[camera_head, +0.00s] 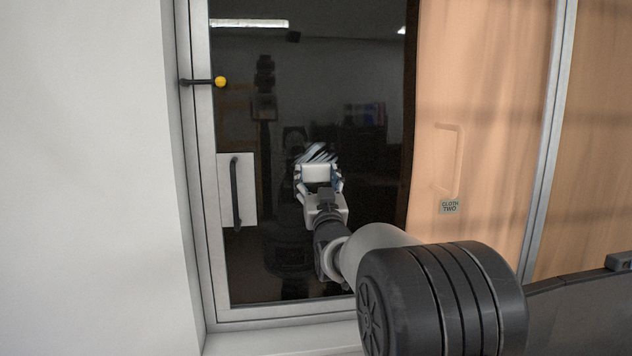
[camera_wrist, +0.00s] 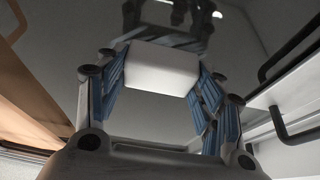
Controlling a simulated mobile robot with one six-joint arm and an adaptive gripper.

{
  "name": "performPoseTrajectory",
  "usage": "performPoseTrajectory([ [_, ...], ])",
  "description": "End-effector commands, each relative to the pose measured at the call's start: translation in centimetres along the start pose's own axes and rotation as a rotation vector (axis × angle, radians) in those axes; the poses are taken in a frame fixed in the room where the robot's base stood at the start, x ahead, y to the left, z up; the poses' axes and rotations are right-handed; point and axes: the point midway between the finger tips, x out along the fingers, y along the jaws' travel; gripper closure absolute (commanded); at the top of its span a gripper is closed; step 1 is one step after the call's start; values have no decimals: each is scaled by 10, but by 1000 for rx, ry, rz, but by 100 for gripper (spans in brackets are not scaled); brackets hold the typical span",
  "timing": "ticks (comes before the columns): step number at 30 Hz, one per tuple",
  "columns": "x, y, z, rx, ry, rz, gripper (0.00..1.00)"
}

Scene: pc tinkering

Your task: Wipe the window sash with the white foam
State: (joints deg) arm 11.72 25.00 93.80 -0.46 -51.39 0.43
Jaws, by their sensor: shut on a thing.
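The window sash (camera_head: 290,100) is a tall dark glass pane in a light grey frame, and it mirrors the room. It also fills the back of the wrist view (camera_wrist: 250,45). My gripper (camera_head: 319,186) is in front of the lower middle of the pane. Its blue-lined fingers are shut on the white foam (camera_head: 316,172), a small block seen between the fingertips in the wrist view (camera_wrist: 160,68). The foam's far face is hidden, so I cannot tell whether it touches the glass.
A black handle (camera_head: 235,193) on a pale plate is at the pane's lower left. A black lever with a yellow knob (camera_head: 220,81) sticks out above it. A white wall (camera_head: 80,180) stands left.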

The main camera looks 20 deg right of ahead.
Motion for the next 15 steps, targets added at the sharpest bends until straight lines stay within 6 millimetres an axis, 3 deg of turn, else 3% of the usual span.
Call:
performPoseTrajectory([
  [7,1,17,2,0,-2,4,73],
  [15,0,0,2,1,-2,0,73],
])
